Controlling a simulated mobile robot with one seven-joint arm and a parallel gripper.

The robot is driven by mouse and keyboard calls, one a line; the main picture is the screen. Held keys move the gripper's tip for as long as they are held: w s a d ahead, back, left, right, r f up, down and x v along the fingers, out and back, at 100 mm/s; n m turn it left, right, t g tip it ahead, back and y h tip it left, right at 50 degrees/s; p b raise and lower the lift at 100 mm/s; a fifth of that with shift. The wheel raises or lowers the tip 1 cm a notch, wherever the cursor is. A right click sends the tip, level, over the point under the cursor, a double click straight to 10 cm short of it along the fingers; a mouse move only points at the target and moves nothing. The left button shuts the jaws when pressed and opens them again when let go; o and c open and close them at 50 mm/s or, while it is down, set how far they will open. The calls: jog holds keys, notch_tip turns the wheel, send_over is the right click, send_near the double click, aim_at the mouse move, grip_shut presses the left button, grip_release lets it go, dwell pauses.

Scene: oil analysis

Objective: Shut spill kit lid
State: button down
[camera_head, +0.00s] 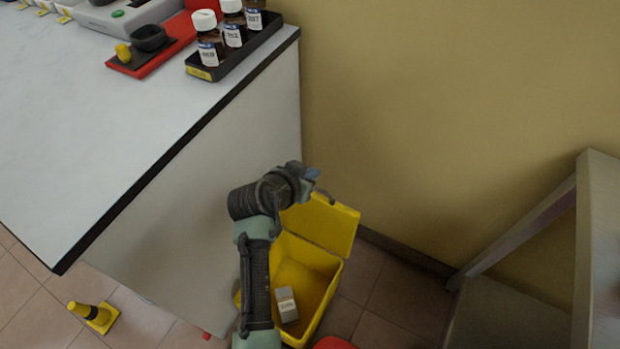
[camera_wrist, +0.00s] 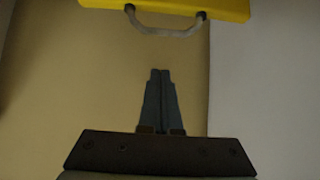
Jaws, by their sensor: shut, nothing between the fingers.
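The spill kit is a yellow box (camera_head: 318,300) on the floor beside the counter. Its yellow lid (camera_head: 326,223) stands raised at the back of the box, near the wall. A grey-labelled item (camera_head: 287,304) lies inside the box. My gripper (camera_head: 314,174) is above the lid's upper left part, with my arm crossing the left side of the box. In the wrist view my gripper (camera_wrist: 161,72) is shut and empty. The yellow lid edge (camera_wrist: 185,8) with a grey handle (camera_wrist: 165,31) shows at the top, apart from the fingertips.
A white-topped counter (camera_head: 120,110) stands at left, holding a black rack (camera_head: 240,50) of brown bottles. A grey shelf unit (camera_head: 597,250) is at right. Beige wall (camera_head: 440,120) lies behind; the floor between box and shelf is clear.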

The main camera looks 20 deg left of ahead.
jog(key=w+f, duration=0.1)
jog(key=f+b, duration=0.1)
jog(key=f, duration=0.1)
jog(key=w+f, duration=0.1)
jog(key=f, duration=0.1)
jog(key=shift+w+d+b, duration=0.25)
jog(key=shift+w+b, duration=0.1)
jog(key=shift+b, duration=0.05)
jog(key=shift+s+a+f, duration=0.1)
jog(key=shift+s+f, duration=0.05)
jog(key=shift+s, duration=0.4)
jog(key=shift+f, duration=0.1)
